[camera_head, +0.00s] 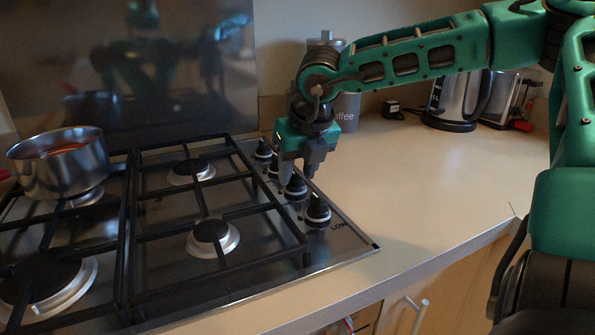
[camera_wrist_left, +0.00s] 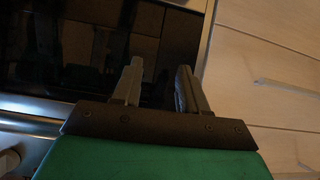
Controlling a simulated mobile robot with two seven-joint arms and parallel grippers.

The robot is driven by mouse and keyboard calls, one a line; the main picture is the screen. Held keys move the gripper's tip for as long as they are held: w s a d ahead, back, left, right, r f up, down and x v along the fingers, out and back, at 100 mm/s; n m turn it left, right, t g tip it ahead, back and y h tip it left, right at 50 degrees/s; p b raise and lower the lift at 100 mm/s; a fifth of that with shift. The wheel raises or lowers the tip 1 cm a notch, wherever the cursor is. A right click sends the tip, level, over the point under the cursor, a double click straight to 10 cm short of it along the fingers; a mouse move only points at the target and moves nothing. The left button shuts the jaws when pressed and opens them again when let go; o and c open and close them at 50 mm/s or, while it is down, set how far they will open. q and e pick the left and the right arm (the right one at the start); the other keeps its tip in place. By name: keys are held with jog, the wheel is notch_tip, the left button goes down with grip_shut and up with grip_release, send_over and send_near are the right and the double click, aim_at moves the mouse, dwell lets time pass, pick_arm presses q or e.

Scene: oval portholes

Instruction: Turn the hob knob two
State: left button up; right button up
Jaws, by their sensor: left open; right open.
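The hob (camera_head: 355,243) has a row of several black knobs with pale bases along its right side. The knob nearest the front (camera_head: 318,211) stands clear of the gripper. The second knob from the front (camera_head: 296,188) is right at the fingertips of my right gripper (camera_head: 300,172). This gripper points down and is open; I cannot tell whether its fingers touch that knob. The knobs farther back (camera_head: 264,150) are partly beside or behind the gripper. No number is readable on the knobs. My left gripper (camera_wrist_left: 158,72) is open and empty in the left wrist view, before a dark glass oven front.
A steel pot (camera_head: 60,170) stands on the back left burner. Black pan grates (camera_head: 215,182) cover the hob. A coffee canister (camera_head: 347,112) and a kettle (camera_head: 455,100) stand at the back of the counter (camera_head: 420,170), which is otherwise mostly clear.

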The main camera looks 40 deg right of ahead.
jog(key=shift+w+f, duration=0.1)
jog(key=shift+f, duration=0.05)
grip_shut()
dwell(0.4)
